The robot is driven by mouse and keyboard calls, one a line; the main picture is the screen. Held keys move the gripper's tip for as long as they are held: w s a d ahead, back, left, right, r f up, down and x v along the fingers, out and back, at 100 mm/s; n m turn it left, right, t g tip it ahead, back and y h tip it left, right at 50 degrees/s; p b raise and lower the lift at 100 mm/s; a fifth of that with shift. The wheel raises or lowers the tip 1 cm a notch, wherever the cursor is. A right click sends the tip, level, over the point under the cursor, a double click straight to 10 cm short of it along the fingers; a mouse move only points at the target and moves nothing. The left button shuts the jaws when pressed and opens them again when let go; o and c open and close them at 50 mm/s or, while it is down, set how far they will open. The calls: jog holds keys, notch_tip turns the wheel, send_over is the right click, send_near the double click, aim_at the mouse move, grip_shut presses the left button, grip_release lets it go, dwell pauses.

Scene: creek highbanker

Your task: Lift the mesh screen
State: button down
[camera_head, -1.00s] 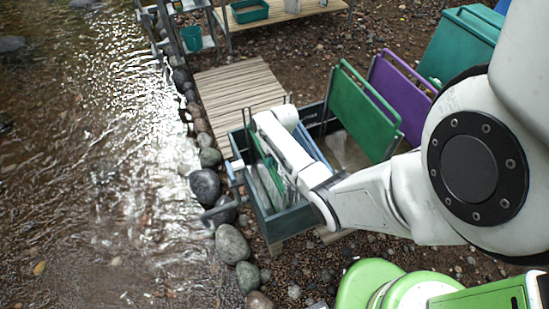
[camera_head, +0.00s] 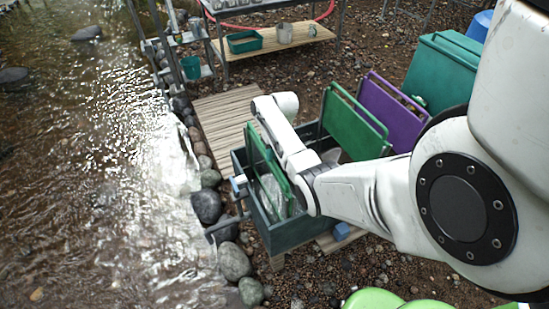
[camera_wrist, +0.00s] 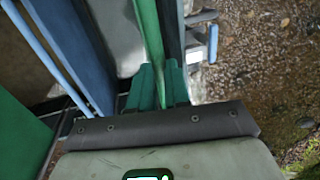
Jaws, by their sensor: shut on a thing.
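The mesh screen, a green-framed panel (camera_head: 262,158), stands upright at the left end of the dark green box (camera_head: 287,237) in the head view, its top above the rim. Its lower part is inside the box. In the wrist view its green edge (camera_wrist: 147,28) runs between the green fingertips of my gripper (camera_wrist: 158,82), which is shut on it. In the head view my white arm hides the gripper.
A green panel (camera_head: 353,125) and a purple panel (camera_head: 388,113) stand to the right. A blue rod and panel (camera_wrist: 55,45) lie close left in the wrist view. Wooden slats (camera_head: 225,115) lie behind the box; stones and the creek (camera_head: 90,170) are left.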

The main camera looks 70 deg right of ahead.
jog(key=shift+d+r, duration=0.3)
jog(key=shift+r, duration=0.45)
jog(key=c, duration=1.4)
grip_release()
jog(key=o, duration=0.3)
jog(key=shift+a+f, duration=0.15)
jog(key=v, duration=1.1)
jog(key=shift+s, duration=0.1)
